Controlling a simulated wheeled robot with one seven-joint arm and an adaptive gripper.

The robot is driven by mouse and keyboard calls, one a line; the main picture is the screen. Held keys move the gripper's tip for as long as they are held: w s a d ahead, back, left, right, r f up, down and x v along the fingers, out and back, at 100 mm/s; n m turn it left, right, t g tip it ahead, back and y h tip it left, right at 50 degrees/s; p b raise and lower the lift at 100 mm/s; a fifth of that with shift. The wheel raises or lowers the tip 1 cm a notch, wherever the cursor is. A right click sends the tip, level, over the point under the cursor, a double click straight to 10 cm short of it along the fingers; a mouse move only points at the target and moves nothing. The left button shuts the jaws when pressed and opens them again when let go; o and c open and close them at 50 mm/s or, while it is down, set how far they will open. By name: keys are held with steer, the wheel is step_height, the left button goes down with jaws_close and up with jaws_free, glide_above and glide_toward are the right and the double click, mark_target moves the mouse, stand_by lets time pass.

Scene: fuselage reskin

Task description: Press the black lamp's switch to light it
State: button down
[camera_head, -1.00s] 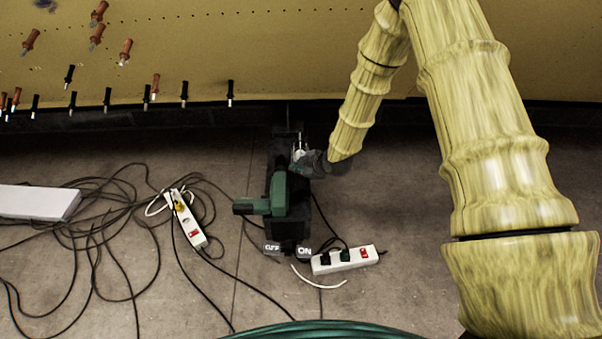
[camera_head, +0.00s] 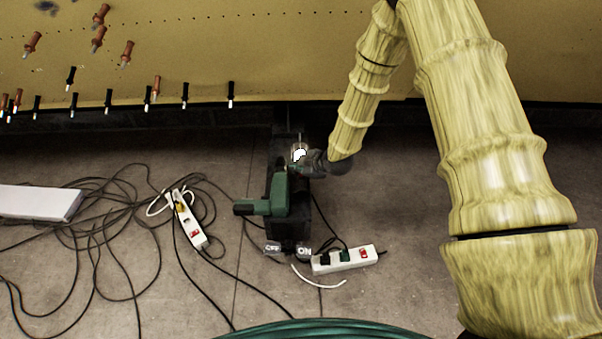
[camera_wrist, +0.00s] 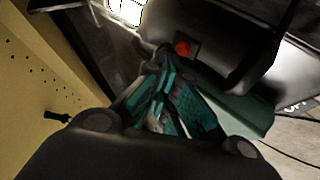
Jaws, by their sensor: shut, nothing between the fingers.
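In the wrist view the dark lamp housing (camera_wrist: 225,35) fills the upper right, with a bright white panel (camera_wrist: 125,10) at the top. A round red switch (camera_wrist: 183,47) sits on a dark plate on it. My gripper (camera_wrist: 164,62) is shut and empty, its teal fingertips close below and left of the red switch. I cannot tell whether they touch.
A green tool (camera_head: 278,195) lies on the black stand, with OFF and ON tags (camera_head: 304,249) in front. Power strips (camera_head: 342,259) (camera_head: 190,220) and tangled black cables cover the floor. The perforated tan panel (camera_head: 300,50) spans the back.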

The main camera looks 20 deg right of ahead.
step_height(320, 180, up, 6)
steer(key=p, duration=0.5)
stand_by(0.4)
stand_by(0.3)
steer(key=m+g, duration=0.2)
steer(key=m, duration=0.2)
glide_toward(299, 177)
steer(key=shift+h, duration=0.4)
steer(key=s+a+f, duration=0.1)
steer(key=s, duration=0.1)
steer(key=s+a+f, duration=0.3)
steer(key=s, duration=0.1)
steer(key=shift+a+f, duration=0.15)
steer(key=shift+f, duration=0.1)
steer(key=s+d+f+m+g+h, duration=0.15)
steer(key=s+m, duration=0.25)
steer(key=s, duration=0.8)
steer(key=s+f+m+g+h, duration=0.1)
steer(key=s+f+m+g, duration=0.2)
steer(key=s, duration=0.9)
steer(key=s+f+m+g+h, duration=0.15)
steer(key=s+m, duration=0.25)
steer(key=s, duration=0.8)
step_height(299, 177, up, 28)
steer(key=p, duration=2.8)
steer(key=shift+s+d+f+g+y+p, duration=0.2)
steer(key=shift+s+g+y+p, duration=0.1)
steer(key=shift+y, duration=0.1)
